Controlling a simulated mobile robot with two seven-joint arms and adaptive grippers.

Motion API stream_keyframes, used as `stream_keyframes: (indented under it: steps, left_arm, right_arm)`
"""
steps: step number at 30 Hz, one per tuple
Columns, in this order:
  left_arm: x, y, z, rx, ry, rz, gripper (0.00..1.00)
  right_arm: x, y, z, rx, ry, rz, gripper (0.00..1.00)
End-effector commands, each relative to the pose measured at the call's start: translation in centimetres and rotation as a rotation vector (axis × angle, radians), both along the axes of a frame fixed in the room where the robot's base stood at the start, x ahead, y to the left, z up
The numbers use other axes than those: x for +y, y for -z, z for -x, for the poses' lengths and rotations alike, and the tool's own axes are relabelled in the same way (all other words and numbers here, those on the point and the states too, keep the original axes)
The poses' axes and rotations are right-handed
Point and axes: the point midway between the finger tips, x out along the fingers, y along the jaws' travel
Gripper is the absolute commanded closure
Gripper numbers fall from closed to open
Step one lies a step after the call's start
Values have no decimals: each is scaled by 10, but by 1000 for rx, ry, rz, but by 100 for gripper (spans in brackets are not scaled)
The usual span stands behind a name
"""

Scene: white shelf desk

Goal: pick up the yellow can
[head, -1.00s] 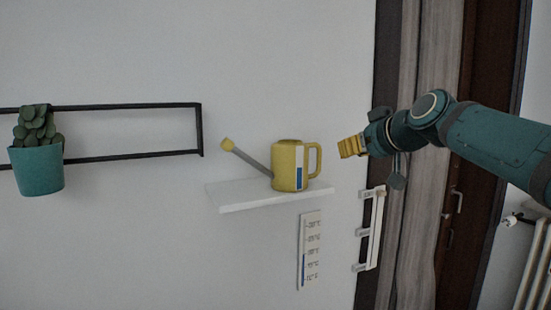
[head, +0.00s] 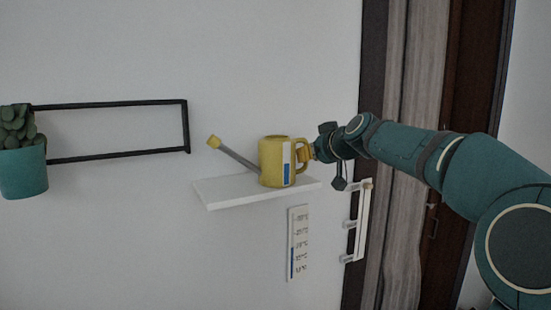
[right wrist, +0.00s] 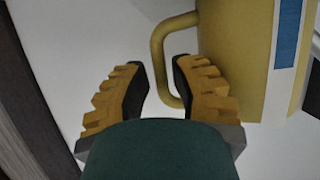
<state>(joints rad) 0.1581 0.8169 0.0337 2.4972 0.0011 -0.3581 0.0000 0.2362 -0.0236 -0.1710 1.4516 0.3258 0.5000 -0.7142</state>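The yellow can (head: 272,163) is a watering can with a grey spout to the left, a handle on the right and a blue-and-white label. It stands upright on a white wall shelf (head: 225,193). My right gripper (head: 306,152) is at the handle's right side in the head view. In the right wrist view, the gripper (right wrist: 160,75) is open, with its two yellow-padded fingers apart. The can's body (right wrist: 233,60) is to the right. My left gripper is not in view.
A black wall rail (head: 120,103) with a succulent in a teal pot (head: 22,172) is at the left. A thermometer plate (head: 298,243) hangs below the shelf. A white hook rack (head: 357,222) is at the right, beside a grey curtain (head: 400,80).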

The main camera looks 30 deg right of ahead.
Motion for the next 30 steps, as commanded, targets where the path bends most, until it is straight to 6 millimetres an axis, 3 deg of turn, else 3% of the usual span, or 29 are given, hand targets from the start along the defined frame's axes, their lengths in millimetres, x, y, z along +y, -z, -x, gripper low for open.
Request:
stream_keyframes:
  steps: [6,14,16,30]
  left_arm:
    - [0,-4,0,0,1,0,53]
    - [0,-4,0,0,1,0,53]
    - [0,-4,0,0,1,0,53]
    - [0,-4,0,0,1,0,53]
  right_arm:
    - [-2,8,-20,1,0,0,77]
    - [-2,9,-21,0,0,0,77]
    - [-2,9,-21,0,0,0,100]
    - [-2,8,-20,-2,0,-1,100]
